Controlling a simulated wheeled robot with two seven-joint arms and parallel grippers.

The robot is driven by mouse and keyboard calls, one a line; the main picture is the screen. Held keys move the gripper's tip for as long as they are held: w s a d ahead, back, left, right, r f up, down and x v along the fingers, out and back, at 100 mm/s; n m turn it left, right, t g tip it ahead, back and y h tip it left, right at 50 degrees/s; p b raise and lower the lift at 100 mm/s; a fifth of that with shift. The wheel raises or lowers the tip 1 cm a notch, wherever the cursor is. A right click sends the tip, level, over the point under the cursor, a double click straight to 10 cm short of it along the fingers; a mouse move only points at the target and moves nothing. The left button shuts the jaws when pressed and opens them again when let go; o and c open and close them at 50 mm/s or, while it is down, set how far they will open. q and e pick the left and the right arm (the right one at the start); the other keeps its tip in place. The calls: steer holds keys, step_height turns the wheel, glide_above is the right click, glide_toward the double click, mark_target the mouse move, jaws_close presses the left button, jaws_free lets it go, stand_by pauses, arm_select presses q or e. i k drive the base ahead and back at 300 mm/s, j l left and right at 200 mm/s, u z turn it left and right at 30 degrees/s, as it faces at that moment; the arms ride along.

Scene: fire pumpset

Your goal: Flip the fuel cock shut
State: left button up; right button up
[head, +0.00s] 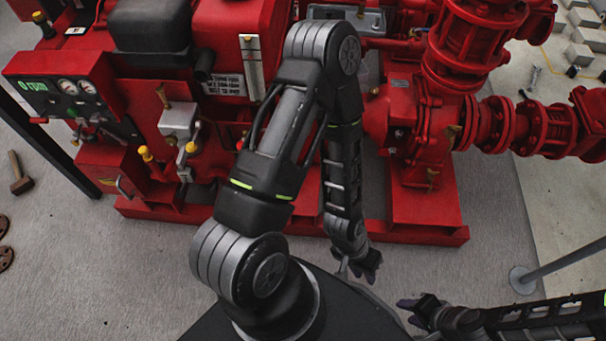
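The red pump set has several small fittings with yellow or brass knobs on its left side, among them a yellow-knobbed lever (190,148) below a grey box and another yellow knob (146,153). I cannot tell which fitting is the fuel cock, or whether it is open. My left arm arches in front of the machine and hides part of it. My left gripper (358,270) hangs in front of the red base, fingers apart and empty, well away from the knobs. My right gripper (409,312) is at the lower right, fingers apart and empty, clear of the machine.
A gauge panel (62,92) reading "0 rpm" stands at the left. Large red pipework (480,45) fills the right side. The red base frame (425,215) runs along the floor. A hammer (20,175) lies at the left. A grey post (560,262) stands at the right.

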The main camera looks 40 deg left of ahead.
mark_target(239, 145)
steer(key=u, duration=2)
steer(key=l, duration=0.45)
